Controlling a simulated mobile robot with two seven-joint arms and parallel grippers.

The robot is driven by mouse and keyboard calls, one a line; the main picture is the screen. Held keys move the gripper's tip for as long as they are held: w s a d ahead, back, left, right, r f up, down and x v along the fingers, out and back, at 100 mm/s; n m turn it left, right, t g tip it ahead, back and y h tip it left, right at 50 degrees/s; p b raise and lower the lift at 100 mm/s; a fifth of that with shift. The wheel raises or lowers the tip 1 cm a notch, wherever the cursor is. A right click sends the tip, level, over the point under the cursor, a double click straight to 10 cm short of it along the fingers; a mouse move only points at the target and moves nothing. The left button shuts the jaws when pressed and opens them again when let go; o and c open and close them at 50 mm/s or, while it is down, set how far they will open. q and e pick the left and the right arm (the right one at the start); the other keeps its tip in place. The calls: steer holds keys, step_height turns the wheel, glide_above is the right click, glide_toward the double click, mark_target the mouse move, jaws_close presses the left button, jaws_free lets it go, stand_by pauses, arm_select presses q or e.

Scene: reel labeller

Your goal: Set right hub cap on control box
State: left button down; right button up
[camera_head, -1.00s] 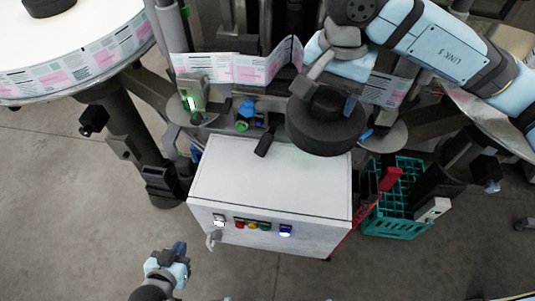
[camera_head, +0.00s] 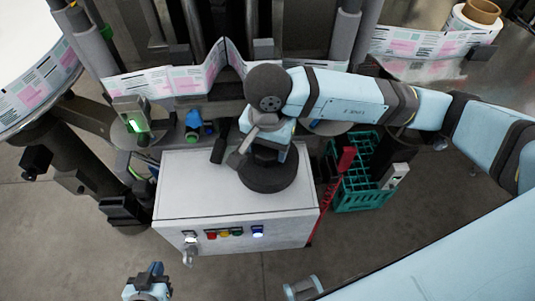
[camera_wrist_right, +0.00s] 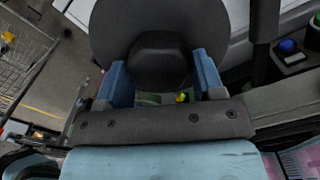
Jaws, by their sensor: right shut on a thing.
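The right hub cap is a dark round disc (camera_head: 268,178) with a raised knob in its middle. My right gripper (camera_head: 266,150) is shut on it; in the wrist view, the blue fingers (camera_wrist_right: 163,78) stand on both sides of the knob of the cap (camera_wrist_right: 125,20). The cap is over the back right part of the white top of the control box (camera_head: 195,185). I cannot tell whether it touches the top. My left gripper (camera_head: 150,283) is low in the head view, in front of the box, apart from it; its jaw opening is unclear.
A teal crate (camera_head: 360,190) and a red handle (camera_head: 346,160) stand right of the box. Buttons and a key (camera_head: 187,255) are on its front. A label strip (camera_head: 140,83) runs behind. The left part of the box top is clear.

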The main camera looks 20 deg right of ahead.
step_height(320, 180, down, 4)
steer(key=shift+f+p, duration=0.1)
steer(key=shift+p, duration=0.2)
steer(key=shift+f, duration=0.15)
steer(key=o, duration=1.1)
steer(key=shift+r, duration=0.3)
step_height(320, 180, up, 12)
steer(key=shift+f+b, duration=0.15)
steer(key=shift+b, duration=0.9)
